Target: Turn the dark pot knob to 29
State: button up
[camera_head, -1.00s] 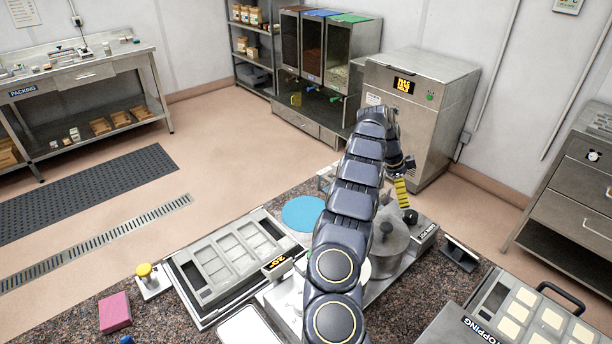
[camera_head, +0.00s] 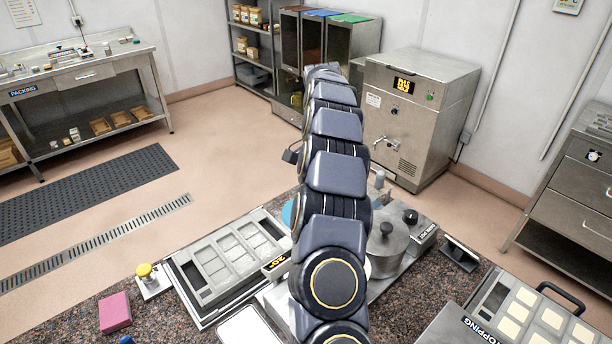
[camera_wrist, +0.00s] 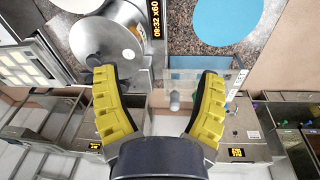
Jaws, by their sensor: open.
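The dark pot knob (camera_head: 411,216) sits on top of a grey box with a label on its front, right behind the steel pot (camera_head: 387,240). I cannot read its setting in the head view. My gripper is hidden behind my arm in the head view. In the wrist view my gripper (camera_wrist: 157,100) shows two yellow ribbed fingers, spread wide apart and holding nothing. A small grey cylinder (camera_wrist: 174,101) shows beyond the fingers, between them. I cannot make out the knob in the wrist view.
A steel cabinet with a lit display (camera_head: 404,85) stands behind the counter. The mould tray (camera_head: 232,256) is left of my arm, the yellow button (camera_head: 144,270) further left. A blue disc (camera_wrist: 226,18) lies on the counter. A tray labelled "TOPPING" (camera_head: 482,326) is at front right.

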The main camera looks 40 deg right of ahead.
jog(key=a+r+n, duration=0.2)
jog(key=a+r, duration=0.1)
jog(key=a, duration=0.3)
jog(key=shift+w+a+n+y, duration=0.3)
jog(key=shift+w+n, duration=0.1)
jog(key=shift+w, duration=0.05)
